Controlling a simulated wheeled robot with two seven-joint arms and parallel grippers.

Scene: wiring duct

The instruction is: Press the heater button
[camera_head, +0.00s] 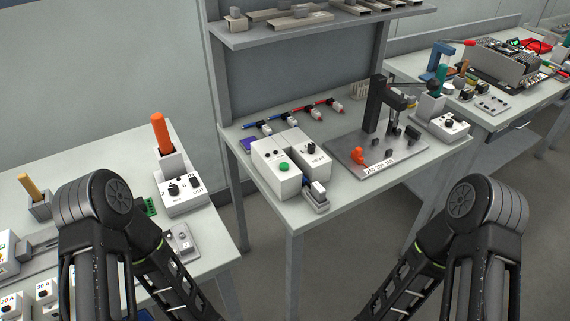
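A white box unit (272,180) stands at the front left of the middle table. A round green button (284,167) is on its top. The right part of the unit has a black knob (312,147) and a small printed label that seems to read "HEAT". A dark slot runs between the two parts. The links of my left arm show at the lower left and those of my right arm at the lower right. Both stay in front of the middle table, apart from the box. Neither gripper's fingertips show.
A black press (378,115) on a grey plate stands farther right. Blue and red tools lie behind. A shelf (280,35) overhangs the back. The left table (215,245) holds an orange-handled tool (160,132).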

